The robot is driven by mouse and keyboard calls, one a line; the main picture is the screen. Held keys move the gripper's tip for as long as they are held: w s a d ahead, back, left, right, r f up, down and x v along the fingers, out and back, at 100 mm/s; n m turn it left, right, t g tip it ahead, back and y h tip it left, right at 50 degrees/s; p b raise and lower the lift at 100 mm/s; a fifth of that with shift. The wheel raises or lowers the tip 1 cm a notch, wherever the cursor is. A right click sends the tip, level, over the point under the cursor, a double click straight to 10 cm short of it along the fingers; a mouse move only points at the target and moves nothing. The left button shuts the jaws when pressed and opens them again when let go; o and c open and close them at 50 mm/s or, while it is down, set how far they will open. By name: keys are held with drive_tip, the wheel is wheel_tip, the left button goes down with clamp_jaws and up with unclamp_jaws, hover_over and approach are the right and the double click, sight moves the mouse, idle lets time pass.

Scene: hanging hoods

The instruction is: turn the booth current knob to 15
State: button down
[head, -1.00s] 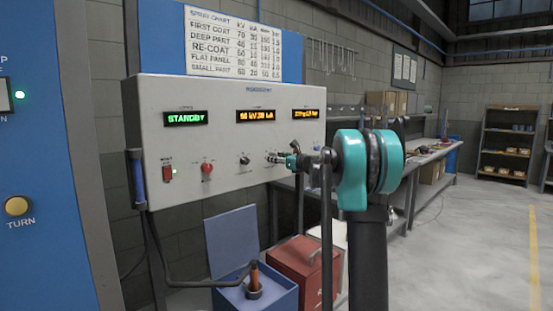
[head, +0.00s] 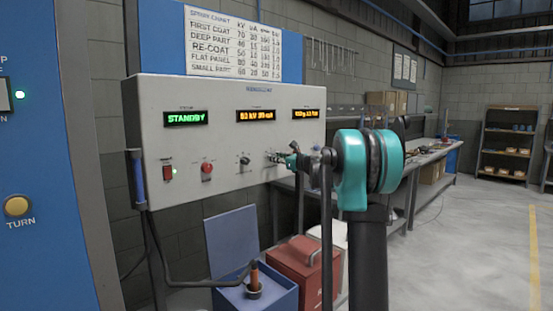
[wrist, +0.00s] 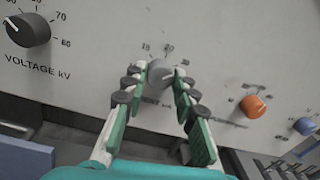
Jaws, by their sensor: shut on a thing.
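The grey current knob (wrist: 159,72) sits on the pale control panel (wrist: 110,50) between my fingertips in the wrist view. Its scale numbers above it are small, and its label below is partly covered by my fingers. My gripper (wrist: 159,82) is shut on this knob, one teal-backed finger on each side. In the head view my gripper (head: 287,159) reaches the panel from the right and hides most of the knob. The middle amber display (head: 258,115) shows a kV and a current reading, too blurred to read surely.
The dark voltage knob (wrist: 28,30) is to the left, with an orange knob (wrist: 252,106) and a blue knob (wrist: 304,125) to the right. A red button (head: 207,168) is on the panel. A blue box (head: 262,298) and red box (head: 303,268) stand below.

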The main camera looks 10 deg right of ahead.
drive_tip(key=n, duration=0.9)
drive_tip(key=n+y, duration=0.1)
drive_tip(key=n, duration=0.9)
drive_tip(key=shift+f+n, duration=0.2)
drive_tip(key=shift+n, duration=0.1)
idle(0.4)
drive_tip(key=c, duration=1.2)
unclamp_jaws()
drive_tip(key=v, duration=1.2)
drive_tip(key=shift+d, duration=0.1)
